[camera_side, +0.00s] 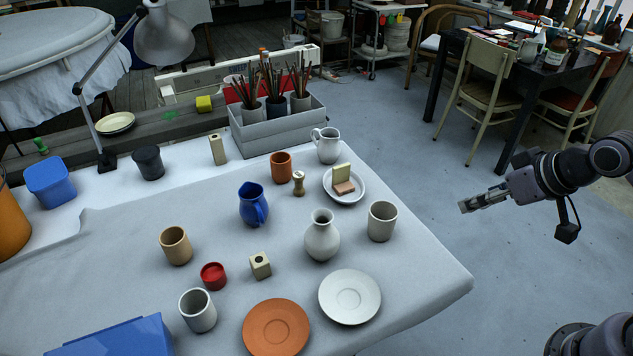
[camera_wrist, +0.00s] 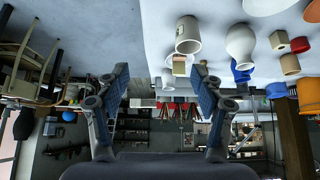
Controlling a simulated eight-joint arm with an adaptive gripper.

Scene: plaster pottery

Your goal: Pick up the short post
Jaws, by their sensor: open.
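The short post (camera_side: 260,266) looks like a squat cream square block with a dark round spot on top. It stands upright on the grey cloth between the red cup and the white vase. In the upside-down wrist view the short post (camera_wrist: 279,40) shows at upper right, beside the vase. My gripper (camera_side: 467,206) is in the air off the table's right side, well apart from the post. In the wrist view my gripper (camera_wrist: 161,75) has its two blue fingers spread, with nothing held between them.
A taller cream post (camera_side: 218,149) stands at the back. The white vase (camera_side: 322,238), white cup (camera_side: 382,222), white plate (camera_side: 349,297), terracotta plate (camera_side: 276,328), red cup (camera_side: 213,276) and tan cup (camera_side: 176,246) surround the short post. The cloth's right front corner is clear.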

